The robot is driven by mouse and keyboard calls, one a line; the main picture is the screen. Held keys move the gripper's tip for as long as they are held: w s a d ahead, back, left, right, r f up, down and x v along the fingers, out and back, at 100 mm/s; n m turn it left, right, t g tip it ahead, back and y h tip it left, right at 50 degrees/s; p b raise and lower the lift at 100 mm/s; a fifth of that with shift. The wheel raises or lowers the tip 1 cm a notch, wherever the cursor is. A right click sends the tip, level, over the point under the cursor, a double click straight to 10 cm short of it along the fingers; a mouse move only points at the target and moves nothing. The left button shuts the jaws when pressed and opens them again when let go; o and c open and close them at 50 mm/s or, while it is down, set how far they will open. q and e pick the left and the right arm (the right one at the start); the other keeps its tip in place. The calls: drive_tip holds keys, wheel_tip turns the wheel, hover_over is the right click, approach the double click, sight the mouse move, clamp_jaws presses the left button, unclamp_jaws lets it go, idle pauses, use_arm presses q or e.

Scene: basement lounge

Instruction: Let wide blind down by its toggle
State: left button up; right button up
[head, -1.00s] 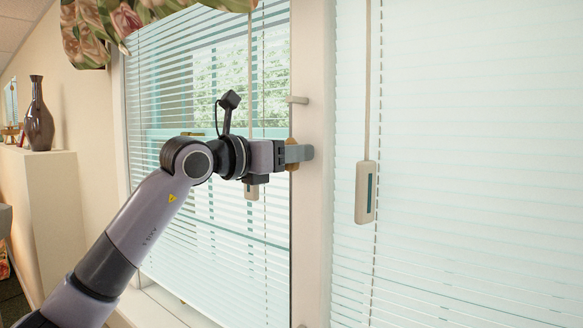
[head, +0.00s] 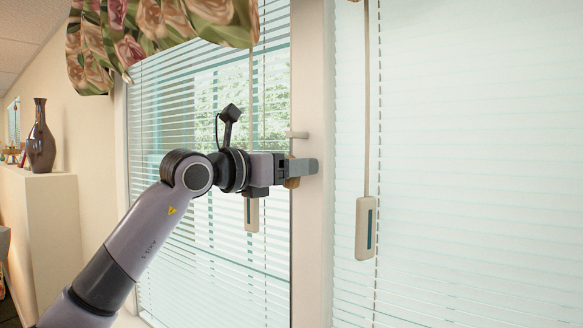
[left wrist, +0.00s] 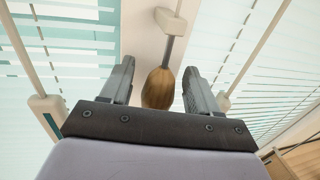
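In the left wrist view the left gripper (left wrist: 158,80) has one finger on each side of the knob. The knob moves with the gripper, so I take it as held, though slim gaps seem to show beside it. A slatted blind (head: 460,150) covers the right window, another (head: 175,245) the left. Which is the wide one is unclear. My right gripper is out of view.
A pale peg (head: 298,135) sticks out of the window post (head: 312,240) just above my gripper. Pale cord weights hang at the right blind (head: 366,228) and left blind (head: 252,213). A floral valance (head: 165,25) hangs overhead. A vase (head: 40,140) stands far left.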

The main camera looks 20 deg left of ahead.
use_arm(q)
drive_tip(key=shift+s+a+f, duration=0.1)
drive_tip(key=shift+s+a, duration=0.05)
drive_tip(key=shift+s, duration=0.05)
drive_tip(key=b+v, duration=0.2)
drive_tip(key=v, duration=0.4)
drive_tip(key=shift+s+a, duration=0.15)
drive_tip(key=shift+s, duration=0.1)
